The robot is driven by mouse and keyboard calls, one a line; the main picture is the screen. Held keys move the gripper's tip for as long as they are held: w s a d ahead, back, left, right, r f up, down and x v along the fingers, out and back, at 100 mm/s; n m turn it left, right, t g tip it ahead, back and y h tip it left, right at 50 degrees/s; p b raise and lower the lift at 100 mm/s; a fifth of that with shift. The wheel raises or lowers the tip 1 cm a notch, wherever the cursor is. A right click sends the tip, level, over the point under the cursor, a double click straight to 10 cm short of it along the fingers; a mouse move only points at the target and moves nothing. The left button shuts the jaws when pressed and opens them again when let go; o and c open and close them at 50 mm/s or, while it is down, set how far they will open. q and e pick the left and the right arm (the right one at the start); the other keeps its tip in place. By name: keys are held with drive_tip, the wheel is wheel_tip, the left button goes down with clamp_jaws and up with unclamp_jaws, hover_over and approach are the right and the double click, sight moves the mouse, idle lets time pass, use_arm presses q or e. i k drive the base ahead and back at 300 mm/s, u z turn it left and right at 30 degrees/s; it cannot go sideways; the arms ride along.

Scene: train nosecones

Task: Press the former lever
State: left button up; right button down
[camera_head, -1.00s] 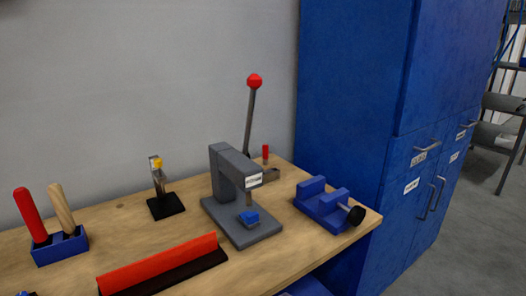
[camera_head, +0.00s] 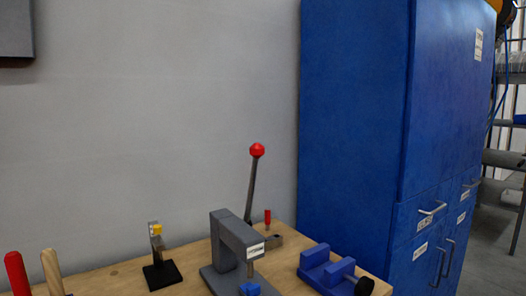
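The former (camera_head: 236,250) is a grey press standing on the wooden workbench, low in the middle of the head view, with a white label on its head. Its lever (camera_head: 252,188) is a grey rod with a red ball knob (camera_head: 257,150) on top. The lever stands up, leaning slightly. A small blue block (camera_head: 249,288) sits under the press head, cut by the bottom edge. Neither of my grippers shows in the view.
A blue vise (camera_head: 328,271) with a black knob is right of the press. A black stand (camera_head: 162,274) with a yellow piece is left. Red and wooden handles (camera_head: 16,272) rise at bottom left. A tall blue cabinet (camera_head: 355,120) stands at the right; grey wall is behind.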

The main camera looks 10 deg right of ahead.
sight(256, 150)
drive_tip(key=u, duration=2.6)
drive_tip(key=k, duration=1.4)
drive_tip(key=z, duration=1.7)
